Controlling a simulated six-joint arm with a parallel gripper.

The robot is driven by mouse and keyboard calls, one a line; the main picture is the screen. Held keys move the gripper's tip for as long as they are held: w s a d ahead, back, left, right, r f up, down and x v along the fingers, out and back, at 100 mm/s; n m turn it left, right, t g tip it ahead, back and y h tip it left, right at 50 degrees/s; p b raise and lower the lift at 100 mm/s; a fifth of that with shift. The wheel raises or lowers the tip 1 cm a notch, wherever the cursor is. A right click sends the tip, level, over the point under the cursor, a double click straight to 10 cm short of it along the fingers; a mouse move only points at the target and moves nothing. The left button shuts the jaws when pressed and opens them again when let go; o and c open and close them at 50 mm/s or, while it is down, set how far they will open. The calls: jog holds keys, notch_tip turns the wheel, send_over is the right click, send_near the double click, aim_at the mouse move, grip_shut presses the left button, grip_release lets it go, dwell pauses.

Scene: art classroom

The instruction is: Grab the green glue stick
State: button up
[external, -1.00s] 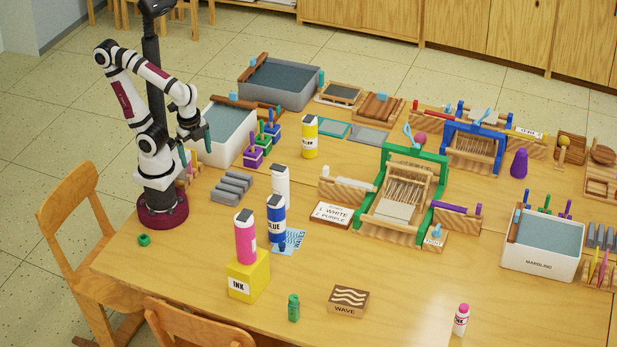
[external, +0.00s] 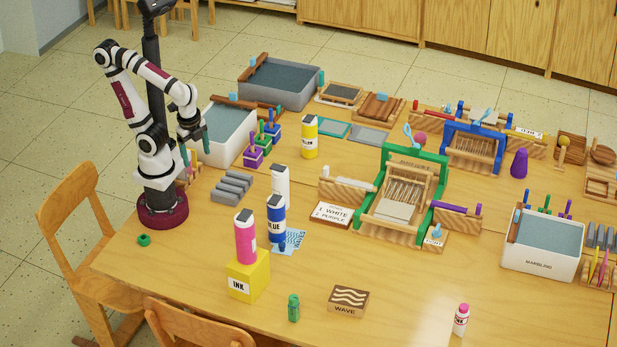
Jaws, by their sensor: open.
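A small green stick-shaped container (external: 293,308), which looks like the green glue stick, stands upright near the table's front edge. It is right of the yellow ink box and left of the wave block. Any label on it is too small to read. My gripper (external: 192,143) is open at the upper left, raised beside the white tray. It is far from the green stick and holds nothing that I can see.
A pink bottle (external: 245,237) stands on the yellow ink box (external: 247,277). Blue (external: 276,222) and white (external: 280,185) bottles stand behind it. The wave block (external: 348,301) lies right of the green stick. A small green piece (external: 144,240) lies near my base. The front-right table is mostly clear.

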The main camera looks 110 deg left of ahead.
jog(key=shift+c, duration=0.5)
notch_tip(320, 180, up, 10)
jog(key=w+d+r+n+h, duration=0.1)
jog(key=w+d+n+h, duration=0.8)
jog(key=w+d+n, duration=0.7)
jog(key=w+a+f+n+t+h, duration=0.1)
jog(key=w+n+t+h, duration=0.45)
jog(key=w+n, duration=1.15)
jog(key=m, duration=0.5)
send_near(293, 300)
jog(key=x, duration=1.1)
jog(key=shift+f, duration=0.2)
grip_shut()
